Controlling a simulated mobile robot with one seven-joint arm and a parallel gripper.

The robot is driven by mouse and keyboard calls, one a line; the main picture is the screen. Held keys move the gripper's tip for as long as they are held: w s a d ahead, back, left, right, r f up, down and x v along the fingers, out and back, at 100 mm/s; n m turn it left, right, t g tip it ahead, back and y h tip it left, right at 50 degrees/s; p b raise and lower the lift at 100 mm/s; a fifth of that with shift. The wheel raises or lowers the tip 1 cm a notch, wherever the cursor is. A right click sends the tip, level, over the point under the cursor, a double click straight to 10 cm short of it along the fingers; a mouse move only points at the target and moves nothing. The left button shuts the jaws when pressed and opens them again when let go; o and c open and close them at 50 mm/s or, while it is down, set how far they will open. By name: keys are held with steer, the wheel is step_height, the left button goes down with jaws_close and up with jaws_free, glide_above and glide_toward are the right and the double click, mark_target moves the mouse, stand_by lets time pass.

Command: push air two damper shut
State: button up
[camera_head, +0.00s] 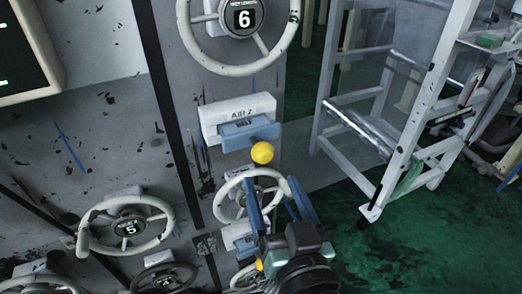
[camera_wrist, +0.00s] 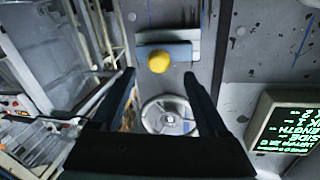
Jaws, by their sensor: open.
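The air two damper has a white housing (camera_head: 224,108) marked "AIR 2" on the grey panel. A blue slide (camera_head: 250,131) sticks out of it, with a yellow ball knob (camera_head: 262,153) on its front. In the wrist view my two fingers (camera_wrist: 160,75) are spread wide.
A white handwheel (camera_head: 236,201) sits behind my fingers, below the damper. Handwheel 6 (camera_head: 285,45) is above and handwheel 5 (camera_head: 127,226) at lower left. A white metal frame (camera_head: 400,160) stands to the right on green floor.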

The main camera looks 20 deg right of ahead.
mark_target(264, 161)
steer(key=w+p, duration=0.1)
steer(key=w, duration=0.2)
steer(key=w+d, duration=0.1)
steer(key=w, duration=0.1)
steer(key=w+p, duration=0.1)
steer(key=w, duration=0.2)
steer(key=shift+w+d+r+p, duration=0.1)
steer(key=shift+w+d+p, duration=0.2)
jaws_close()
stand_by(1.1)
